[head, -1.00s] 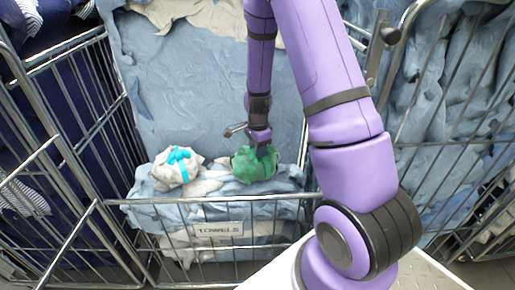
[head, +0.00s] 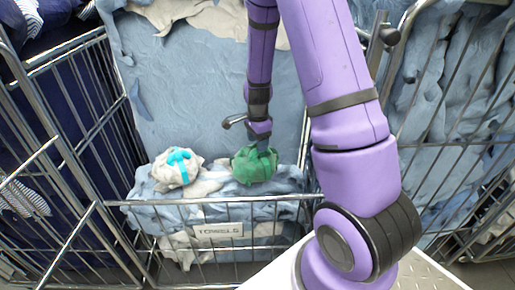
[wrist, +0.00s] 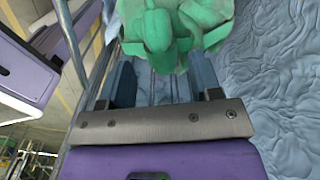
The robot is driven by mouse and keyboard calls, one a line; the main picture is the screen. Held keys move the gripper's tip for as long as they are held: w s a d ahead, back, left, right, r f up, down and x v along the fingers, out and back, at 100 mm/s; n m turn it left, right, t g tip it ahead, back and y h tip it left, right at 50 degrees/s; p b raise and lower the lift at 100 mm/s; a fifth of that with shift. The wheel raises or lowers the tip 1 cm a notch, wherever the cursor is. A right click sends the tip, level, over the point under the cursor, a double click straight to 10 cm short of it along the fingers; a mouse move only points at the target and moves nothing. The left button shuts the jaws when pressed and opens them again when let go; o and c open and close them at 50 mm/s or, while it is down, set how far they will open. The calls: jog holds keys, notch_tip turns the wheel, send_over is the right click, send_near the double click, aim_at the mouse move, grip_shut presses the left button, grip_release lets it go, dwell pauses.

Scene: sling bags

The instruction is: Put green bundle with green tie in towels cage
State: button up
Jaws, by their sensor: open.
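The green bundle (head: 253,166) rests on the light blue cloth in the towels cage (head: 219,231), near its front rail. It also fills the top of the wrist view (wrist: 175,22), where a lighter green tie shows on it. My gripper (head: 262,146) is just above and behind the bundle in the head view. In the wrist view my gripper (wrist: 163,75) is open, its two fingers spread apart below the bundle.
A white bundle with a turquoise tie (head: 178,167) lies left of the green bundle in the same cage. A cage with dark blue cloth (head: 60,110) stands at left, and another with grey-blue cloth (head: 440,110) at right. Metal bars surround the towels cage.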

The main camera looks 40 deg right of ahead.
jog(key=s+a+r+n+t, duration=0.1)
jog(key=s+a+r+n, duration=0.2)
jog(key=r, duration=0.5)
jog(key=s+a+r+n+t, duration=0.1)
jog(key=s+a+r+n, duration=0.15)
jog(key=r, duration=0.65)
jog(key=s+a+r+n+t, duration=0.1)
jog(key=s+a+r+n, duration=0.25)
jog(key=r, duration=0.45)
jog(key=s+a+r+n+t, duration=0.1)
jog(key=s+a+r+n, duration=0.1)
jog(key=s+n, duration=0.3)
jog(key=s+a+r+n+t, duration=0.1)
jog(key=s+r+n, duration=0.4)
jog(key=s, duration=0.6)
jog(key=shift+a+n, duration=0.4)
jog(key=shift+a, duration=0.3)
jog(key=shift+w+r, duration=0.1)
